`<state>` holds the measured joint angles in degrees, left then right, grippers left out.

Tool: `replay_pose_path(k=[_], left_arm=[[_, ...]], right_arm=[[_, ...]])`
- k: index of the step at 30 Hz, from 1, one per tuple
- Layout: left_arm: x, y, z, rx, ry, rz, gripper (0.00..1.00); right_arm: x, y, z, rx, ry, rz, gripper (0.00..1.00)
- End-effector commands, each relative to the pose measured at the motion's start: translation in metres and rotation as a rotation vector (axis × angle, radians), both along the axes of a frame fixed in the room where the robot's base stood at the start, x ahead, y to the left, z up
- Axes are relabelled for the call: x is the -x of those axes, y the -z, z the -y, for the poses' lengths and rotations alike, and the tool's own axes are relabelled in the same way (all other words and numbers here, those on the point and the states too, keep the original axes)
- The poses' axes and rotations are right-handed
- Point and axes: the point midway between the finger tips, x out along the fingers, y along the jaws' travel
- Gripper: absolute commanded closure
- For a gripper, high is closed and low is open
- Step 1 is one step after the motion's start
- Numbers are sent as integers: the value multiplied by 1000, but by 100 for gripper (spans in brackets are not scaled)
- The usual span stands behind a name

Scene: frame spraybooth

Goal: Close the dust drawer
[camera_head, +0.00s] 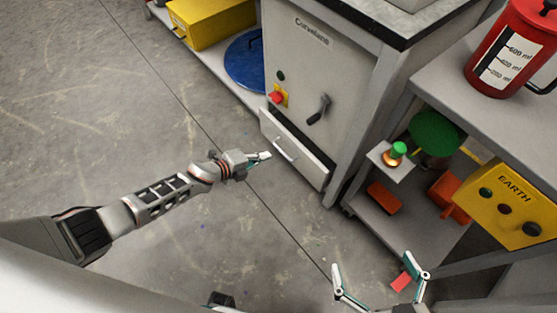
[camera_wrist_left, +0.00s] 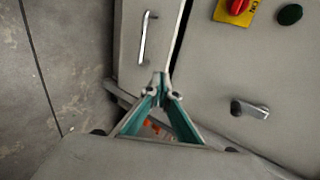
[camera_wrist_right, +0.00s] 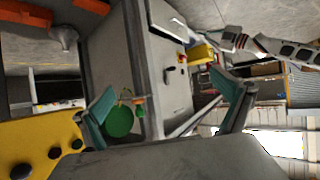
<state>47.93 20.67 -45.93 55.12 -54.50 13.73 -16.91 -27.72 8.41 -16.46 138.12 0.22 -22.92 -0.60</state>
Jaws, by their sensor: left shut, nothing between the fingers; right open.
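The dust drawer (camera_head: 308,160) is low in the front of the grey cabinet (camera_head: 315,70). Its pale front stands slightly out from the cabinet, with a dark gap along its top edge. A metal bar handle (camera_head: 284,148) is on the front; it also shows in the left wrist view (camera_wrist_left: 144,38). My left gripper (camera_head: 267,155) is shut and empty, just in front of the drawer near the handle. Contact cannot be told. Its closed tips (camera_wrist_left: 160,82) show beside the drawer in the left wrist view. My right gripper (camera_head: 374,262) is open and empty, low at the right.
A red button on a yellow plate (camera_head: 279,97) and a black lever (camera_head: 319,109) are on the cabinet above the drawer. To the right stands a shelf unit (camera_head: 395,218) with a red canister (camera_head: 505,50) and yellow box (camera_head: 510,205).

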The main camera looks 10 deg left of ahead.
Motion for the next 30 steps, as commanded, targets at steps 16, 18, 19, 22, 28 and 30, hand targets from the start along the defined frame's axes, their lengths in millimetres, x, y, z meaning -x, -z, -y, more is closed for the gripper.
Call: replay_pose_path(k=[16, 18, 19, 22, 28, 30], left_arm=[[84, 10, 96, 4, -4, 5, 100], [89, 11, 101, 0, -1, 0, 100], [90, 11, 103, 0, -1, -3, 100], [87, 16, 108, 0, -1, -5, 100], [69, 39, 124, 0, -1, -14, 100], [60, 46, 132, 1, 0, -15, 100]], right_arm=[[0, 1, -7, -23, -1, -1, 0], [-2, -1, -8, -28, -2, 4, 0], [-2, -1, -8, -30, -1, 5, 0], [-3, 0, -9, -37, 3, 4, 0], [1, 5, -14, -73, 15, -11, 0], [0, 3, -18, -98, 20, -8, 0]])
